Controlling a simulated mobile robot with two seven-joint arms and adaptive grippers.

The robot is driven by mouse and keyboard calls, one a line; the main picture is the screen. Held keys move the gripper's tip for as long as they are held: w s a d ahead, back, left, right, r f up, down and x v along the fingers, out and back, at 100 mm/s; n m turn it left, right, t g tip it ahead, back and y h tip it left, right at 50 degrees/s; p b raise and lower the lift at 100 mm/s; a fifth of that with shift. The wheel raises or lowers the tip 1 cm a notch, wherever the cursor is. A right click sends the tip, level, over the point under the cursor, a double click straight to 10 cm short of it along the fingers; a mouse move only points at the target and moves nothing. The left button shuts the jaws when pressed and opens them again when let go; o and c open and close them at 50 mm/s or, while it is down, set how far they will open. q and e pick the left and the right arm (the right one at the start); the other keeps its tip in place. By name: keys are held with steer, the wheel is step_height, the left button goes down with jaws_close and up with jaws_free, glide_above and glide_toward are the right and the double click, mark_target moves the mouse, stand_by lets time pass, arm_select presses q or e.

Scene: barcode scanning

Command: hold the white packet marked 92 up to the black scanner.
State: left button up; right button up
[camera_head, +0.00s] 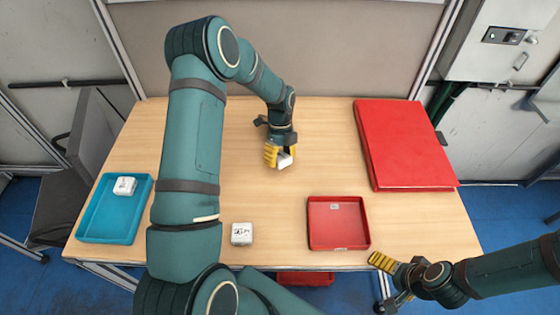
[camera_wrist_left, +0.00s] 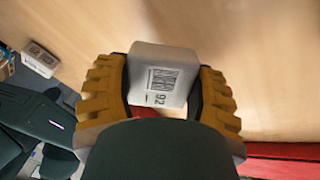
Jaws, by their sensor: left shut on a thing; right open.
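My left gripper (camera_head: 279,155) is shut on the white packet marked 92 (camera_head: 285,162), over the middle of the table. In the left wrist view the packet (camera_wrist_left: 165,72) sits between the two yellow fingers, its barcode and the number 92 facing the camera. I cannot make out the black scanner for certain in either view. My right gripper (camera_head: 383,282) is open and empty at the table's front right edge.
A blue tray (camera_head: 92,222) at the left holds a white packet (camera_head: 125,186). Another white packet (camera_head: 241,234) lies near the front edge of the table (camera_head: 330,130). A red tray (camera_head: 318,238) is at front right; a large flat red box (camera_head: 405,145) lies at back right.

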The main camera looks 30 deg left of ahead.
mark_target(280, 166)
arm_select(q)
steer(key=shift+w+a+f, duration=0.15)
steer(key=shift+w+f, duration=0.15)
steer(key=shift+f, duration=0.05)
steer(key=s+d+r+p, duration=0.1)
steer(key=s+r, duration=0.1)
steer(key=s+d+r+p, duration=0.1)
steer(key=r, duration=0.1)
steer(key=shift+s+d, duration=0.15)
steer(key=shift+s, duration=0.25)
steer(key=s+d+r, duration=0.4)
steer(key=s+r, duration=0.2)
steer(key=s, duration=0.1)
steer(key=shift+s+d, duration=0.15)
steer(key=shift+d, duration=0.1)
